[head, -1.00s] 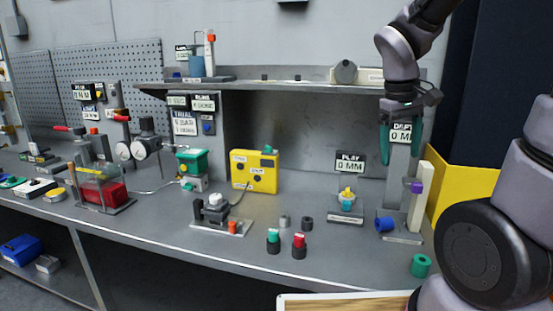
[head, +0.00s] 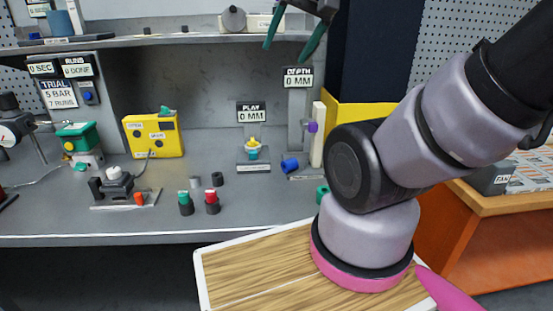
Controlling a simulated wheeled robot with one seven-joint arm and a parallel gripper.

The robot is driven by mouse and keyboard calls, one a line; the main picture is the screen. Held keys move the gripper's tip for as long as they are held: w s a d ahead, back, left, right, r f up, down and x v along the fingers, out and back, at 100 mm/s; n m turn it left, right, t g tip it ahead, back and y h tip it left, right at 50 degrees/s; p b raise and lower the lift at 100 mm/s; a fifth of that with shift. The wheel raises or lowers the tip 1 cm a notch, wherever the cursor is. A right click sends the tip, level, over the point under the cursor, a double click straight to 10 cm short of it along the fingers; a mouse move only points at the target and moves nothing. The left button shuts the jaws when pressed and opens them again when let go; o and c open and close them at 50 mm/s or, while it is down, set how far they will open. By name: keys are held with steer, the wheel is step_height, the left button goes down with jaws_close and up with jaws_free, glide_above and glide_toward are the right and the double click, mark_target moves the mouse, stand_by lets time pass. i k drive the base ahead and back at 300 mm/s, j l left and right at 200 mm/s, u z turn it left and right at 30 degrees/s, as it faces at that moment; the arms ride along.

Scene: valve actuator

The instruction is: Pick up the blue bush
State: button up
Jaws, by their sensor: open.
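The blue bush (head: 290,165) is a short blue cylinder lying on its side on the grey bench, at the foot of the depth gauge (head: 298,130). My gripper (head: 286,52) is at the top of the head view, its two teal fingers apart and pointing down with nothing between them. It appears well above the bench and the bush, in front of the shelf edge. The bush is fully in view and clear of the gripper.
A teal bush (head: 321,193) stands right of the blue one, partly hidden by my arm. A white post (head: 318,135) rises beside the gauge. The play gauge (head: 253,150) stands to the left. A shelf (head: 180,40) overhangs the back.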

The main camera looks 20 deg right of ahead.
mark_target(288, 165)
steer(key=j+z, duration=0.1)
steer(key=z, duration=0.35)
steer(key=j+z, duration=0.35)
steer(key=j, duration=0.15)
steer(key=j+z, duration=0.35)
steer(key=j, duration=0.15)
steer(key=k+j, duration=0.1)
steer(key=j, duration=0.3)
steer(key=k+j+z, duration=0.1)
steer(key=j, duration=0.3)
steer(key=k+j, duration=0.15)
steer(key=j, duration=0.25)
